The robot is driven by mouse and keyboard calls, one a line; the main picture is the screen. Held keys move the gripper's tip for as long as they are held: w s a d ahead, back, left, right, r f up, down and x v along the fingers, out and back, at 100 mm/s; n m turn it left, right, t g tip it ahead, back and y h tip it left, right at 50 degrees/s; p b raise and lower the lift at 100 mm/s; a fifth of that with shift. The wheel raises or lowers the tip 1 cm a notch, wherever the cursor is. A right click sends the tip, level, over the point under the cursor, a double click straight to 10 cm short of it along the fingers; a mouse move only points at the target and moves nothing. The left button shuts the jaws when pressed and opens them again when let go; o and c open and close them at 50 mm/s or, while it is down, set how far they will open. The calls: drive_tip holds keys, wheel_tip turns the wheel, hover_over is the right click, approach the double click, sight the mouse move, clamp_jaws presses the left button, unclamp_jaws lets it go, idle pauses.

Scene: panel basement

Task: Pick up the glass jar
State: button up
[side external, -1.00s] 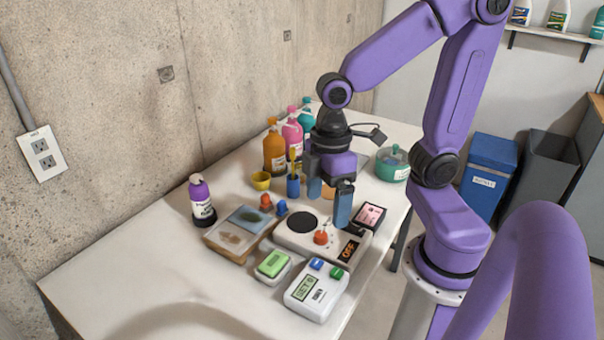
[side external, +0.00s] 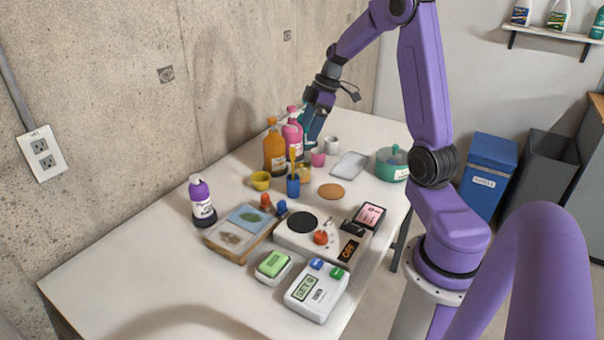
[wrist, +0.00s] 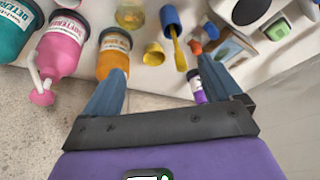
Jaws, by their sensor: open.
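The glass jar (side external: 305,172) is small and clear with a yellowish content. It stands on the table behind the blue cup, partly hidden by it in the side view. In the wrist view the jar (wrist: 130,14) is at the top edge, cut off by the frame. My gripper (side external: 312,128) is over the back of the table near the wall, beside the pink bottle and apart from the jar. In the wrist view my gripper (wrist: 162,68) has its blue fingers spread, with nothing held between them.
An orange bottle (side external: 274,150), a pink bottle (side external: 292,136) and a teal bottle (wrist: 18,30) stand near the wall. A yellow cup (side external: 261,181), a blue cup (side external: 293,187) with a brush and a pink cup (side external: 318,158) are near the jar. A scale (side external: 330,242) is in front.

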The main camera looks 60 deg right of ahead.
sight(300, 167)
drive_tip(key=d+f, duration=0.1)
drive_tip(key=d, duration=0.5)
drive_tip(key=shift+t, duration=0.4)
drive_tip(key=x, duration=1.7)
drive_tip(key=shift+s+a, duration=0.15)
drive_tip(key=shift+s, duration=0.15)
drive_tip(key=c, duration=1.2)
